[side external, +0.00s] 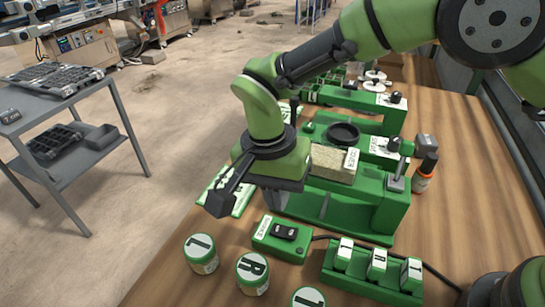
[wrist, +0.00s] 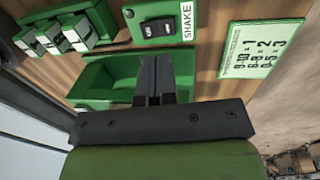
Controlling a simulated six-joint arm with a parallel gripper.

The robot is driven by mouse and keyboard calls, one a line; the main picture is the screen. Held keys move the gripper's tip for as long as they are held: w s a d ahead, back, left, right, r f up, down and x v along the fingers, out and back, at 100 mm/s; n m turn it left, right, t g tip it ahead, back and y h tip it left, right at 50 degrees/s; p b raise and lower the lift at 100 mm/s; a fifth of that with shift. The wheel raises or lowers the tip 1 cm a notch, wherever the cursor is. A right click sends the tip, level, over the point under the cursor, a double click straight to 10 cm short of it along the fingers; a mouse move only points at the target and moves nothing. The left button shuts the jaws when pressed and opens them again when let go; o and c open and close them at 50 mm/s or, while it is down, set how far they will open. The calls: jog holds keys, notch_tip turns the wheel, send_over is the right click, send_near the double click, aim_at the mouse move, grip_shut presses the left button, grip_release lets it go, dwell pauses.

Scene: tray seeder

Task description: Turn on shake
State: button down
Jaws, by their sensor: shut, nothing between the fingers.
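The shake switch is a small green box (side external: 278,239) with a black rocker (side external: 285,231), on the wooden table in front of the green seeder. In the wrist view the box (wrist: 142,34) is at the top centre, with its black rocker (wrist: 158,27) and a white SHAKE label (wrist: 187,22) beside it. Which way the rocker is tipped is too small to tell. In the wrist view my fingertips (wrist: 154,61) point towards the box.
The green seeder (side external: 330,205) stands behind the box. A green rack (side external: 372,282) of labelled blocks is to its right, with a black cable (side external: 435,266) nearby. Several green-lidded jars (side external: 202,253) stand in front. A numbered card (wrist: 262,49) lies beside the box.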

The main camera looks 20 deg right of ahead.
aim_at(291, 232)
notch_tip(291, 232, up, 8)
jog(key=shift+w+a, duration=0.4)
jog(key=shift+s+d+r, duration=0.1)
jog(key=shift+s+d, duration=0.35)
jog(key=shift+s, duration=0.15)
jog(key=f, duration=0.4)
jog(key=s+d+f, duration=0.1)
jog(key=f, duration=0.9)
jog(key=shift+s+d, duration=0.15)
jog(key=shift+d, duration=0.05)
